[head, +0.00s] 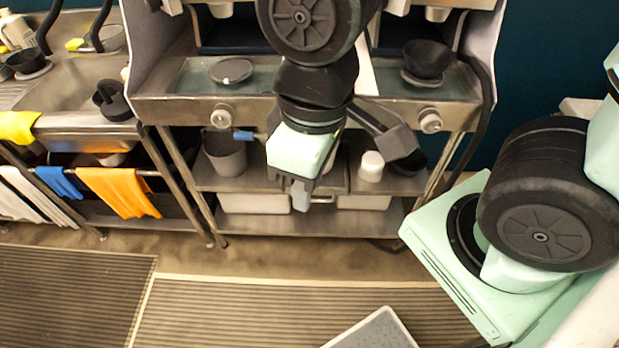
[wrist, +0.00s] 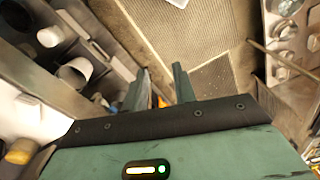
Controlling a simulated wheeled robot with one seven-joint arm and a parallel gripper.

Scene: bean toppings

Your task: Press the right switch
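The right switch (head: 431,121) is a round, pale knob on the right of the counter's front panel in the head view. A similar left switch (head: 224,114) sits on the same panel, further left. My gripper (head: 301,192) hangs in front of the counter, between the two switches and lower than both, apart from the right switch. In the wrist view my gripper (wrist: 159,88) has its two dark fingers apart with nothing held between them. A tan, rounded part (wrist: 20,151) shows at the lower left there; I cannot tell whether it is a switch.
A black bowl on a saucer (head: 428,60) stands above the right switch. The lower shelf holds a grey bin (head: 225,153) and a white cup (head: 371,166).

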